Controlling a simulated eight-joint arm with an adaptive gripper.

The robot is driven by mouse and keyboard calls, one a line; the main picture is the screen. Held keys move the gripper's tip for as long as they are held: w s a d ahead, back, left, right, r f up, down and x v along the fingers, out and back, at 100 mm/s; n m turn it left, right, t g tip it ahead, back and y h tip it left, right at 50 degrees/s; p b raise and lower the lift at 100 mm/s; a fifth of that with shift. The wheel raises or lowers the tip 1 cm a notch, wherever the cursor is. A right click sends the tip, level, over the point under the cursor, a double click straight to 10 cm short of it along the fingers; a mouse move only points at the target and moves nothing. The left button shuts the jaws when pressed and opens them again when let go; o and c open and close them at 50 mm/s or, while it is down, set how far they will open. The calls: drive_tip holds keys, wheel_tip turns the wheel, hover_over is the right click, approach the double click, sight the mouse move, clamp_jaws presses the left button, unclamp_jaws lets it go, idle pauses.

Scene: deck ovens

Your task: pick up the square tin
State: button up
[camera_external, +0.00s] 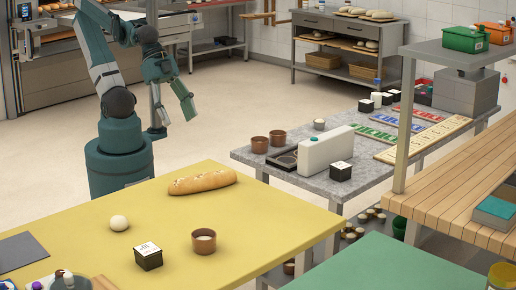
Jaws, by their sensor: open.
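A square tin (148,257), black with a white label on top, stands on the near part of the yellow table (270,215). A brown cup (204,242) with pale contents stands to its right, apart from it. A round white dough ball (119,223) lies behind it to the left. My gripper (172,118) is open and appears empty. It is raised beside my teal base, beyond the far edge of the yellow table and well away from the tin.
A bread loaf (202,182) lies near the table's far edge. A grey sheet (20,251) and small items lie at the left. A grey table (256,160) holds cups, a white container (326,150) and similar black tins (340,171). The yellow table's right side is clear.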

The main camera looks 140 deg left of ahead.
drive_tip(key=w+d+r+n+g+h+p, duration=0.1)
drive_tip(key=w+d+r+n, duration=0.15)
drive_tip(key=w, duration=0.35)
drive_tip(key=w+d+r+n+g+p, duration=0.1)
drive_tip(key=w+d+r+n+p, duration=0.1)
drive_tip(key=w+d, duration=0.25)
drive_tip(key=n+g+h+p, duration=0.3)
drive_tip(key=n+g+p, duration=0.25)
drive_tip(key=n, duration=0.75)
hover_over(149, 249)
drive_tip(key=a, duration=0.3)
wheel_tip(149, 249, down, 17)
drive_tip(key=shift+f, duration=0.15)
drive_tip(key=shift+f, duration=0.15)
drive_tip(key=shift+x, duration=1.15)
drive_tip(key=shift+d+f, duration=0.15)
drive_tip(key=shift+d, duration=0.05)
